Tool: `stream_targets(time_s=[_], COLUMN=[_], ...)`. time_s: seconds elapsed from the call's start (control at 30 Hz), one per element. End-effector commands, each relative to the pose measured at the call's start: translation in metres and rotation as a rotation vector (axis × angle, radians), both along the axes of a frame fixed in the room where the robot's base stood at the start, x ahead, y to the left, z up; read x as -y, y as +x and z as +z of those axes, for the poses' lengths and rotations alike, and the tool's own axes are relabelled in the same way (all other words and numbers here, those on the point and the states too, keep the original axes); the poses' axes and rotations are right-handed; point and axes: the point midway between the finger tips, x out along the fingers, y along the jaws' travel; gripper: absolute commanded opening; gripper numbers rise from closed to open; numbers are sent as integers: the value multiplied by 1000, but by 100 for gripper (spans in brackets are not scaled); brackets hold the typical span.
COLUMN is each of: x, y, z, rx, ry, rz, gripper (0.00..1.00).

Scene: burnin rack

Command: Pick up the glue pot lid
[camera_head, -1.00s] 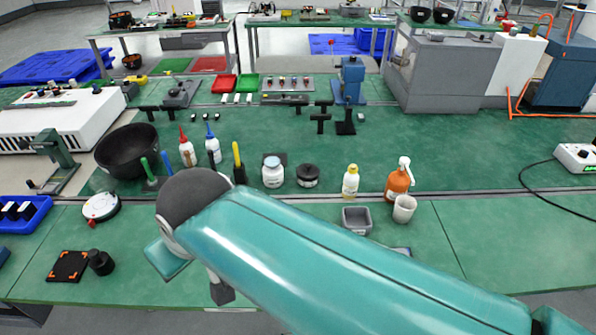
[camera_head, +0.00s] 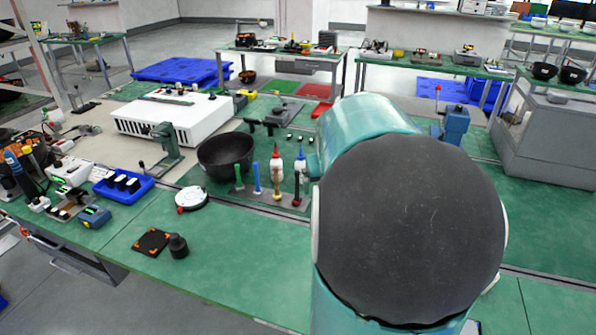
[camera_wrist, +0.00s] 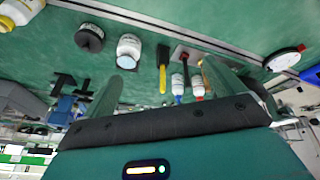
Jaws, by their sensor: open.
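In the wrist view, seen upside down, a white jar (camera_wrist: 129,48) with a pale blue-grey lid (camera_wrist: 126,62) stands on the green bench. A squat black tin (camera_wrist: 89,38) stands beside it. No label names the glue pot, so I cannot tell for certain which lid is its own. My gripper (camera_wrist: 163,72) is open, its two fingers wide apart with nothing held between them. The jar lies beyond the left finger, apart from it. In the head view my arm hides the jar, the tin and the gripper.
Upright bottles and a yellow-handled tool (camera_wrist: 162,68) stand near the jar. In the head view, a black bowl (camera_head: 226,152), a white dial (camera_head: 191,199), a blue tray (camera_head: 123,184) and a black cylinder (camera_head: 178,246) lie left of my arm.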

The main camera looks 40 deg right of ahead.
Motion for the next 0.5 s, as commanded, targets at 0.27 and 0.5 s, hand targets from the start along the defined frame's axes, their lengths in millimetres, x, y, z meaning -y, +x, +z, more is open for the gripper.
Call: stream_targets(time_s=[0.27, 0.5], x=[137, 181], y=[-75, -113], z=[-40, -56], rx=[46, 77], ry=[51, 61], rz=[-198, -265], gripper=[94, 94])
